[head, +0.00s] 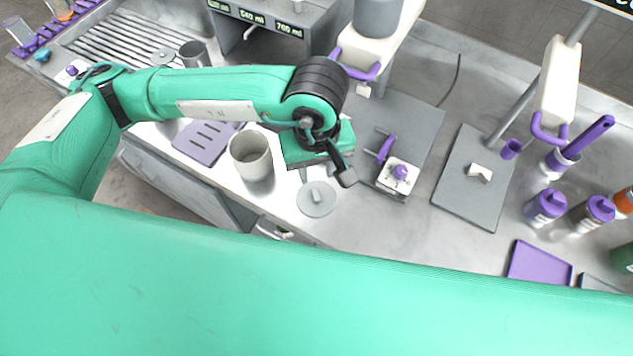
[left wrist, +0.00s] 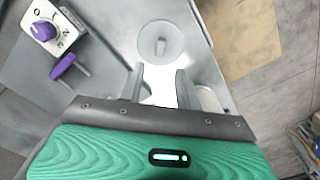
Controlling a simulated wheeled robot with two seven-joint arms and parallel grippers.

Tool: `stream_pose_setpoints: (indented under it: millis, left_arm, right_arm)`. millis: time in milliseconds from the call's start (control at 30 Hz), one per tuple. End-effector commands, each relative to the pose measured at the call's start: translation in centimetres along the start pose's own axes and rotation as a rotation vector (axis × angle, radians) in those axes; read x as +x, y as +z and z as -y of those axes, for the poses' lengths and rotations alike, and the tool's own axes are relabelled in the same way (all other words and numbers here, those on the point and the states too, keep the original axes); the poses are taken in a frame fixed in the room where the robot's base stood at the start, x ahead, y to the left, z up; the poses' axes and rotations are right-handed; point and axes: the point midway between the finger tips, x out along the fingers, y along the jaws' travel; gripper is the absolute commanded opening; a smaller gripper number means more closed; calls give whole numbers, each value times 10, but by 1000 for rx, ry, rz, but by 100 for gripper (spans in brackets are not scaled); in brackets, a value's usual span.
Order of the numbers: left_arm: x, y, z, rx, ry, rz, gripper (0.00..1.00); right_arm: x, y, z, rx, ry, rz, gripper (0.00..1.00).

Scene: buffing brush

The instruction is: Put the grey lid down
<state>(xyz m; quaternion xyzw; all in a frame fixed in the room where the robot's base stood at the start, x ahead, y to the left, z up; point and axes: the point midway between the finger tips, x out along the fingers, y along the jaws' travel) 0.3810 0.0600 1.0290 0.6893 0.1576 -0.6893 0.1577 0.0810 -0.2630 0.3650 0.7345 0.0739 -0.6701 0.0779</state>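The grey lid (head: 317,199), a flat disc with a small upright handle, lies on the white counter in the head view. It also shows in the left wrist view (left wrist: 160,42), beyond the fingertips and apart from them. My left gripper (head: 326,176) is just behind the lid in the head view. In the left wrist view its two fingers (left wrist: 160,84) stand apart with bare counter between them, so it is open and empty. A grey pot (head: 251,156) with an open top stands left of the lid. My right gripper is not in view.
A purple slotted board (head: 206,143) lies left of the pot. Right of my gripper is a grey appliance with a purple knob (head: 400,172) and a purple handle (head: 386,149). Purple-capped bottles (head: 546,206) and a purple tray (head: 540,263) are at the right. The counter's front edge is close to the lid.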

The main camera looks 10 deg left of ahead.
Motion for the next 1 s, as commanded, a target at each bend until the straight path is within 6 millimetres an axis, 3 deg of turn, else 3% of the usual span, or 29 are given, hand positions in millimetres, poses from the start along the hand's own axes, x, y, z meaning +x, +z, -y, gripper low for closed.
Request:
stream_pose_setpoints:
  millis: [100, 300, 1000]
  left_arm:
    - [-17, 0, 0, 1, 2, -2, 34]
    - [-32, 0, 0, -1, 0, -1, 34]
    - [-33, 0, 0, 0, -1, 0, 34]
  right_arm:
    - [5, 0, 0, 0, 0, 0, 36]
    - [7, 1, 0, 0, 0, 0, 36]
    - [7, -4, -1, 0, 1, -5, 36]
